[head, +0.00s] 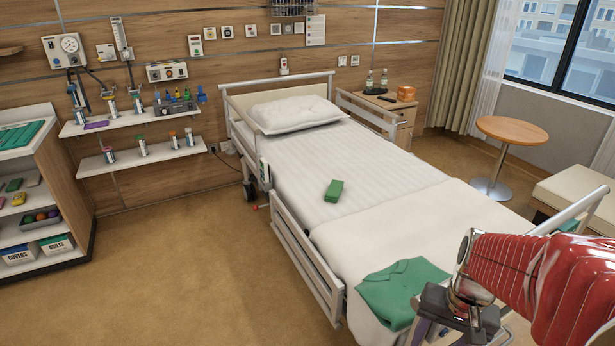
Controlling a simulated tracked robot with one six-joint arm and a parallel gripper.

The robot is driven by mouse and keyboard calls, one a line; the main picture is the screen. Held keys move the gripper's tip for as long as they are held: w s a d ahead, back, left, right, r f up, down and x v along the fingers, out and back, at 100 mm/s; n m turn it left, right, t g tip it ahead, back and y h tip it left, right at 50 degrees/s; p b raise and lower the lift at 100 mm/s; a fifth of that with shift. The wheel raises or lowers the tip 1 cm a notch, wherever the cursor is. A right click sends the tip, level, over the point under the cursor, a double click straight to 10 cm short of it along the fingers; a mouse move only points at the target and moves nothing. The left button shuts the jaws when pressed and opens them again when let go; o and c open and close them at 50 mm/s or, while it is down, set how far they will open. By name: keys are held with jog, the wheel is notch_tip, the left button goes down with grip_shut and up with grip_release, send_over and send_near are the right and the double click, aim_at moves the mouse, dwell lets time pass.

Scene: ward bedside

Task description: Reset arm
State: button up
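My arm (540,282), with a red ribbed sleeve and a shiny metal joint, reaches in from the lower right. My gripper (440,318) is the dark part below that joint, at the bottom edge by the foot of the bed. Its fingers are partly cut off and I cannot tell if they are open or shut, or if they hold anything. A folded green garment (402,285) lies on the bed's foot end, just left of my gripper in the picture. A small green block (334,190) lies on the mattress, well away from my gripper.
The bed (345,150) has side rails (300,255). A bedside cabinet (385,115), round table (512,130) and pale seat (575,203) stand beyond it. Shelves (45,190) stand at the left. Wall shelves (130,122) hold bottles. The floor (190,265) left of the bed is clear.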

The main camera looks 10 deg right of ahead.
jog(key=a+r+n+t, duration=0.5)
jog(key=a+r+n, duration=0.1)
jog(key=a+r, duration=0.7)
jog(key=shift+s+a+r+n+h, duration=0.3)
jog(key=shift+a+r+h, duration=0.1)
jog(key=shift+a, duration=0.25)
jog(key=shift+f, duration=0.1)
dwell(0.4)
